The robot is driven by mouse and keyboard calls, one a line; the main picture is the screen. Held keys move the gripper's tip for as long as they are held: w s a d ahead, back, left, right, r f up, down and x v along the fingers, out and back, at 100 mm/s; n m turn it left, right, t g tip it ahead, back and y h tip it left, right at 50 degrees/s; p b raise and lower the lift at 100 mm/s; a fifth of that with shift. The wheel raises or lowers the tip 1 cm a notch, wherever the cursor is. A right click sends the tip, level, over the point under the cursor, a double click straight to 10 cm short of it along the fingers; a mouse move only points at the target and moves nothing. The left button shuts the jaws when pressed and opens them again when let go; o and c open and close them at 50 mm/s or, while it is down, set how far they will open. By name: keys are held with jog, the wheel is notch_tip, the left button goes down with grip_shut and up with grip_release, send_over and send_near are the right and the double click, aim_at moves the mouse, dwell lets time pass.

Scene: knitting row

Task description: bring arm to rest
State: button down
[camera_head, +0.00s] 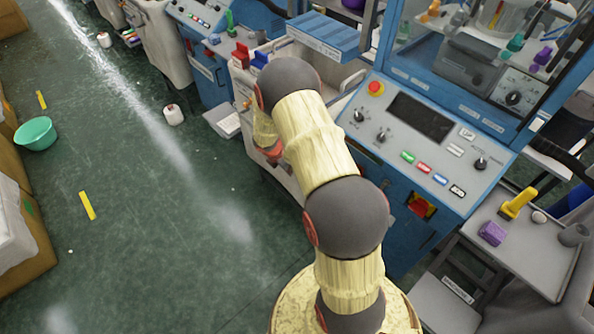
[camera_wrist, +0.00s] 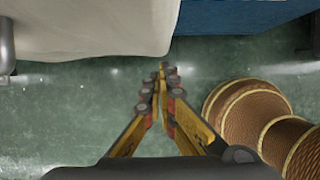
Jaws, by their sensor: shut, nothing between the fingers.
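My gripper (camera_wrist: 163,72) shows in the wrist view with its two yellow and dark fingers meeting at the tips. It is shut and empty, and points over the green floor (camera_wrist: 80,115). In the head view my arm rises from the bottom middle and bends up and left beside the blue machine's control panel (camera_head: 425,130). The gripper itself cannot be made out there.
A blue machine with an emergency stop (camera_head: 376,88) stands right of my arm. A grey side table (camera_head: 545,262) holds a yellow tool (camera_head: 518,204) and a purple block (camera_head: 492,233). A green basin (camera_head: 36,133) and a small white container (camera_head: 173,115) are left on open floor.

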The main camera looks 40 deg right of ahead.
jog(key=p+v, duration=0.1)
jog(key=v, duration=0.4)
jog(key=shift+s+a+r, duration=0.15)
jog(key=shift+a+r, duration=0.1)
jog(key=shift+r, duration=0.1)
jog(key=s+a+r+m+g+y, duration=0.15)
jog(key=s+a+r+m, duration=0.3)
jog(key=s+m, duration=0.5)
jog(key=s+a+r+m+t+y, duration=0.1)
jog(key=s+a+r+m+t, duration=0.1)
jog(key=s+a+r, duration=0.2)
jog(key=s+a+r+m+t+y, duration=0.1)
jog(key=s+a+r, duration=0.4)
jog(key=a+r, duration=0.6)
jog(key=s+a+r+m+t+y, duration=0.1)
jog(key=s+a+r+m+t, duration=0.3)
jog(key=r, duration=1.5)
jog(key=a+m, duration=0.1)
jog(key=a, duration=0.3)
jog(key=shift+s+r, duration=0.15)
jog(key=shift+r, duration=0.15)
